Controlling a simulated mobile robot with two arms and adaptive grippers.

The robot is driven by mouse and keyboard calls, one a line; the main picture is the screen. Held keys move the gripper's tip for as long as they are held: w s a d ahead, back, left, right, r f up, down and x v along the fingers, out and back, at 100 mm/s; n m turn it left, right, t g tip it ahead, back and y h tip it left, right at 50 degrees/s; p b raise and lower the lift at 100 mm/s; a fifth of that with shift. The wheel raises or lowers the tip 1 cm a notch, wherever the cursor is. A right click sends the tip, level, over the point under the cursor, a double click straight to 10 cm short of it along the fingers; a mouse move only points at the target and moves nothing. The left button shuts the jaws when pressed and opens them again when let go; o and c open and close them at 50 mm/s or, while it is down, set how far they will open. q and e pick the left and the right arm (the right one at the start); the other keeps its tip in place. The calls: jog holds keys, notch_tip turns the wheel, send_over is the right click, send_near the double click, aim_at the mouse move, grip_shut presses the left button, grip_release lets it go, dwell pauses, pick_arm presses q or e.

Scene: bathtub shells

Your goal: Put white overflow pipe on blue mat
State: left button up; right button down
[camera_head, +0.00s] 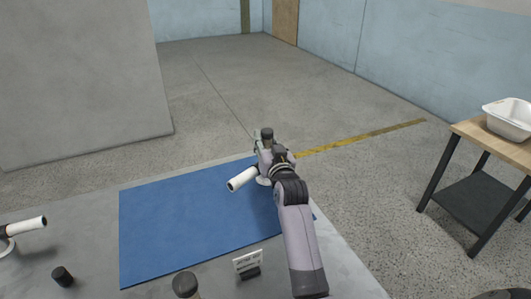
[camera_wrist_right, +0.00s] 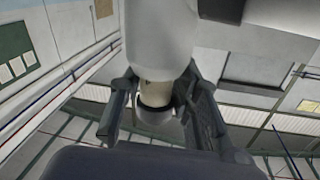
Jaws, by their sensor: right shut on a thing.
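A white overflow pipe (camera_head: 242,180) shows at my right gripper (camera_head: 263,165), over the far right part of the blue mat (camera_head: 175,230). Its white open tube end points left and toward the front. In the right wrist view the white pipe (camera_wrist_right: 160,40) runs down between the two dark fingers of my right gripper (camera_wrist_right: 158,108), which is shut on it. I cannot tell whether the pipe touches the mat. A second white pipe (camera_head: 28,226) with a dark joint lies at the left edge, off the mat. My left gripper is not in view.
A small black cylinder (camera_head: 62,276) and a dark-topped item (camera_head: 185,286) stand near the front. The mat's left and middle are bare. A wooden-topped table (camera_head: 468,128) with a white tub (camera_head: 508,118) stands right.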

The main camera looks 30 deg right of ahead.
notch_tip(320, 180, down, 3)
jog(key=shift+f, duration=0.35)
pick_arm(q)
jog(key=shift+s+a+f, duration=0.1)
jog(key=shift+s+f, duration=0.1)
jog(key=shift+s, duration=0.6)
pick_arm(e)
jog(key=shift+f, duration=0.1)
jog(key=c, duration=1.2)
grip_release()
jog(key=shift+f, duration=0.1)
pick_arm(q)
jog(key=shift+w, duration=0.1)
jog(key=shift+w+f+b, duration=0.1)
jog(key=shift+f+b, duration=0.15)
jog(key=shift+b, duration=0.05)
pick_arm(e)
jog(key=v, duration=1.2)
